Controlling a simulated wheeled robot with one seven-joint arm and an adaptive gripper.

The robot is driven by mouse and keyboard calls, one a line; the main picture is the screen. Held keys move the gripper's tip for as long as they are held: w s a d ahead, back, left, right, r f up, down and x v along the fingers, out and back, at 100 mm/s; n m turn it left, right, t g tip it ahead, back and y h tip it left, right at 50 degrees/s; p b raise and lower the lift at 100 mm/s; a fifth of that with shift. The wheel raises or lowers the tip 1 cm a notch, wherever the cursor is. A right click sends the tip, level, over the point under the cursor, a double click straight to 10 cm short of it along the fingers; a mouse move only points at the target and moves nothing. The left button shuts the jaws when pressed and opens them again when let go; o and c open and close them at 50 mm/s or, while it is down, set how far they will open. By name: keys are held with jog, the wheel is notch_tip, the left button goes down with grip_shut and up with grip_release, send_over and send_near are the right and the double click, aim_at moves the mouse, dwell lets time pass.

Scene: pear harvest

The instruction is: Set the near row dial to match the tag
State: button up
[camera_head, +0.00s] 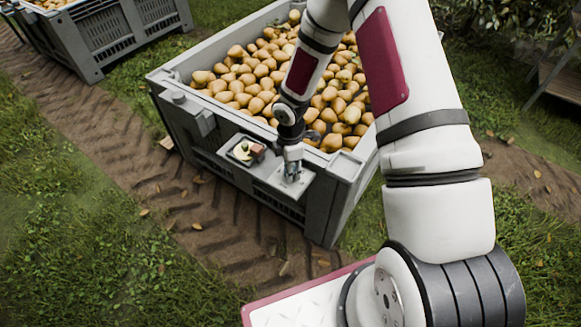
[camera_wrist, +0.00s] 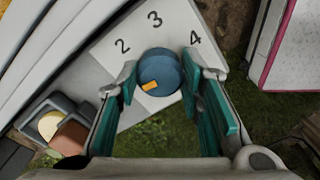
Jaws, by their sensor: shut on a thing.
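The dial is a round blue knob (camera_wrist: 160,66) with an orange mark on its lower left side in the wrist view. It sits on a pale plate (camera_wrist: 106,55) with the numbers 2, 3 and 4 around its far side. Other numbers, if any, are hidden. My gripper (camera_wrist: 161,78) has its teal-padded fingers on either side of the knob and is shut on it. In the head view my gripper (camera_head: 291,172) is down at the right end of the crate's front ledge, hiding the knob. I cannot make out the tag.
A grey crate (camera_head: 336,205) full of pears stands under my arm. On its ledge, left of my gripper, a small dark tray (camera_head: 232,155) holds a pale round piece and a brown block. Another pear crate (camera_head: 97,45) stands at upper left. Grass and a rutted track surround them.

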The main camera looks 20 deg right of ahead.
jog(key=shift+n, duration=0.8)
jog(key=o, duration=1.2)
jog(key=shift+c, duration=0.2)
jog(key=shift+r, duration=0.1)
notch_tip(320, 180, up, 12)
